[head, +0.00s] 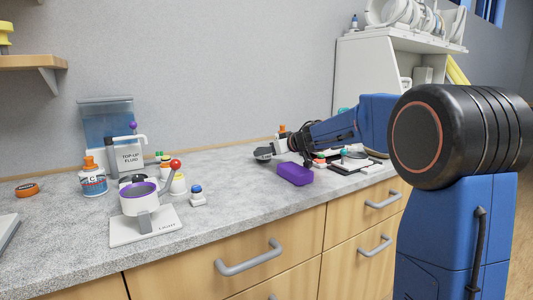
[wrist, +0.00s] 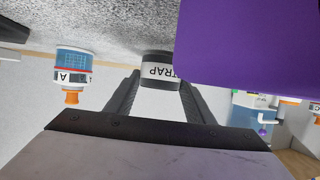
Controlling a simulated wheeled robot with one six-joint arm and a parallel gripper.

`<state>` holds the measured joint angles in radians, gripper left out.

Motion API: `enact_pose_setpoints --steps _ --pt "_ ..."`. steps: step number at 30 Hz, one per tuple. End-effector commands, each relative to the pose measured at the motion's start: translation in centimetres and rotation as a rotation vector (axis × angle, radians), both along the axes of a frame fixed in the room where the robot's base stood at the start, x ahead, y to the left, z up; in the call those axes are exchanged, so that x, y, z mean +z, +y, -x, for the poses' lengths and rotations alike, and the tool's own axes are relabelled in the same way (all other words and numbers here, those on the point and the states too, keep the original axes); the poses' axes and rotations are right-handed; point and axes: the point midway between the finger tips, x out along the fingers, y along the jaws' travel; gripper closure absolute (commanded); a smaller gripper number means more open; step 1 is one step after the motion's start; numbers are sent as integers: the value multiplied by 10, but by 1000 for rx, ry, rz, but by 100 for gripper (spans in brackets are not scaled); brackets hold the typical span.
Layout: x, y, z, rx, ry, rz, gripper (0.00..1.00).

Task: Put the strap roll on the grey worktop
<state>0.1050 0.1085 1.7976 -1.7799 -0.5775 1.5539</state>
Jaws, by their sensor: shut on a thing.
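The speckled worktop also shows in the wrist view (wrist: 120,30), close to the roll. I cannot tell whether the roll touches it.
A purple box (head: 294,174) stands just in front of my gripper and looms large in the wrist view (wrist: 250,45). An orange-capped bottle (head: 282,131) is behind the gripper.

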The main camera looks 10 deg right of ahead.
Motion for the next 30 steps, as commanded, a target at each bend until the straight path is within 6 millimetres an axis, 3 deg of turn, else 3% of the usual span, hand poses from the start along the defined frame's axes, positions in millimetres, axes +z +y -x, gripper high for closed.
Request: enact_pose_setpoints --steps 12,13,15,26,30 --pt "-6 0 0 0 0 0 74" --pt "-6 0 0 0 1 0 49" --pt "-6 0 0 0 0 0 33" --pt "-3 0 0 0 -1 0 33" --pt "2 -7 11 -2 -1 -1 33"
